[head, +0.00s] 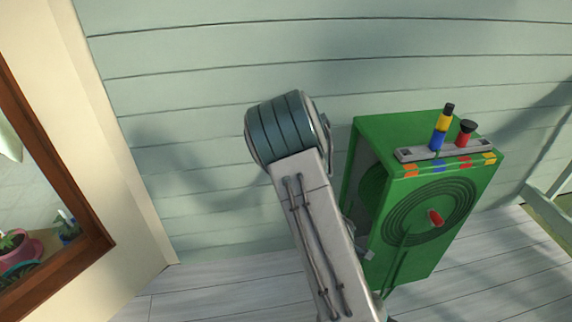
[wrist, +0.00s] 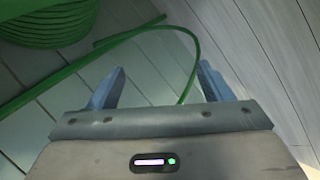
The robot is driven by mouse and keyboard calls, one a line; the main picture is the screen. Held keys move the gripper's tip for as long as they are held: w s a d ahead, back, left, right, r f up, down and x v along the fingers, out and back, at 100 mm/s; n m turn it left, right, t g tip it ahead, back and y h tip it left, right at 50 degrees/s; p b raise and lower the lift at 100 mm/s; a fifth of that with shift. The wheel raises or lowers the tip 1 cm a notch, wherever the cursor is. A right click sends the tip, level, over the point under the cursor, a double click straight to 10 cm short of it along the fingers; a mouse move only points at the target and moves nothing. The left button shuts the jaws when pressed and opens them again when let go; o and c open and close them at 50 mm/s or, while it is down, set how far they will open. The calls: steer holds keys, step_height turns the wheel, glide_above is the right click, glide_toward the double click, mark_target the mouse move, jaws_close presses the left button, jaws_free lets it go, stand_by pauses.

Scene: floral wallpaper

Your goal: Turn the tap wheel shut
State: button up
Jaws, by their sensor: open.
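I cannot make out a tap wheel in either view. A green hose-reel box (head: 390,215) stands on the floor by the wall, right of my arm in the head view. Its front has a round ringed disc with a red knob (head: 435,217). In the wrist view my gripper (wrist: 162,66) is open, with its two blue-grey fingers apart and nothing gripped. A thin green hose (wrist: 190,45) curves past and beyond the fingers. Coiled green hose (wrist: 45,25) shows at the upper left. My gripper is not clearly visible in the head view.
A grey tray (head: 460,148) on the box holds a blue-and-yellow piece (head: 442,125) and a red piece with a dark top (head: 465,132). A pale green plank wall (head: 200,100) stands behind. A brown-framed opening (head: 95,235) is at left. Plank floor (head: 220,285) is open at lower left.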

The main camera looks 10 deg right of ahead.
steer(key=w+d+f+n+t+h+b, duration=0.1)
steer(key=d+f+n+h+b, duration=0.15)
steer(key=d+n, duration=0.2)
steer(key=w+a+r+n+t+b, duration=0.1)
steer(key=w+r+n+t+b, duration=0.3)
steer(key=n, duration=0.3)
steer(key=w+a+r+n+t+y+b, duration=0.1)
steer(key=w+a+r+n+t+y, duration=0.15)
steer(key=a+r+n, duration=0.45)
steer(key=w+a+r+n+t+y+b, duration=0.1)
steer(key=w+a+r+n+t+y, duration=0.1)
steer(key=w+a+r+n+t, duration=0.45)
steer(key=w+b, duration=0.1)
steer(key=w, duration=0.2)
steer(key=w+a+f+g+b, duration=0.1)
steer(key=w, duration=0.3)
steer(key=w+a+f+g+b, duration=0.1)
steer(key=w+b, duration=0.1)
steer(key=w, duration=0.1)
steer(key=shift+w+a, duration=0.2)
steer(key=shift+w, duration=0.2)
steer(key=c, duration=1)
